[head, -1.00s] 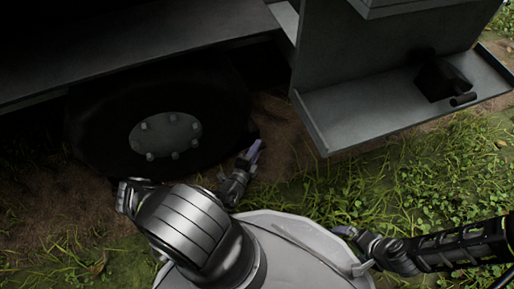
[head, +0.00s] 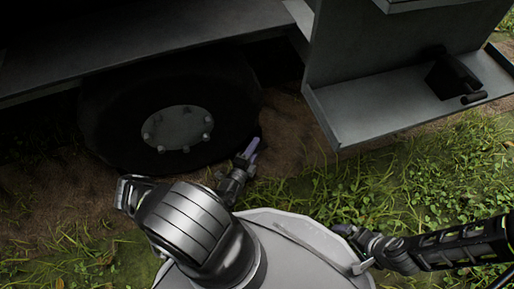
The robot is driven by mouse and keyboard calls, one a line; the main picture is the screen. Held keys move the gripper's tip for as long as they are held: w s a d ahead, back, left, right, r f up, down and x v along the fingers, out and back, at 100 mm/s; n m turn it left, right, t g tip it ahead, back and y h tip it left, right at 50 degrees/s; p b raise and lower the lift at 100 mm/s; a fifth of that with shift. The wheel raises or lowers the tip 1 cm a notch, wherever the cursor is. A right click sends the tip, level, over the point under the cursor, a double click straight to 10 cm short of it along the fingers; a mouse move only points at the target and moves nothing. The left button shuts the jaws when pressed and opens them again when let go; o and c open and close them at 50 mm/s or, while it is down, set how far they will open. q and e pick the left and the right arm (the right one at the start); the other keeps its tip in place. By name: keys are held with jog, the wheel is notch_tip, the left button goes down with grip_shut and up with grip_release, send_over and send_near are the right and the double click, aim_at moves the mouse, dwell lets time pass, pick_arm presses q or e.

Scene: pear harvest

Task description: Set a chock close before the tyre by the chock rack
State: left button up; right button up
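The tyre (head: 108,125) is black with a grey bolted hub, under the vehicle at the left. A black chock with a handle (head: 452,76) rests on the grey rack shelf (head: 385,113) at the right. My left gripper (head: 250,149) is low over the ground at the tyre's lower right edge, its purple fingertips pointing up the picture toward it. A small dark shape lies by those tips; whether it is a chock or part of the tyre, I cannot tell. My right gripper (head: 343,230) is over the grass, far from the rack, its fingers partly hidden.
The vehicle's grey side panel (head: 150,65) overhangs the tyre. Bare soil (head: 290,125) lies between the tyre and the rack. Grass and weeds (head: 440,170) cover the open ground below the rack.

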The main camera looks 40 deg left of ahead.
pick_arm(q)
jog(key=shift+o, duration=0.9)
jog(key=shift+w+d, duration=0.1)
jog(key=shift+d, duration=0.05)
jog(key=shift+d+r, duration=0.1)
jog(key=p+v, duration=0.2)
jog(key=v, duration=0.5)
jog(key=shift+p, duration=0.35)
jog(key=shift+s, duration=0.35)
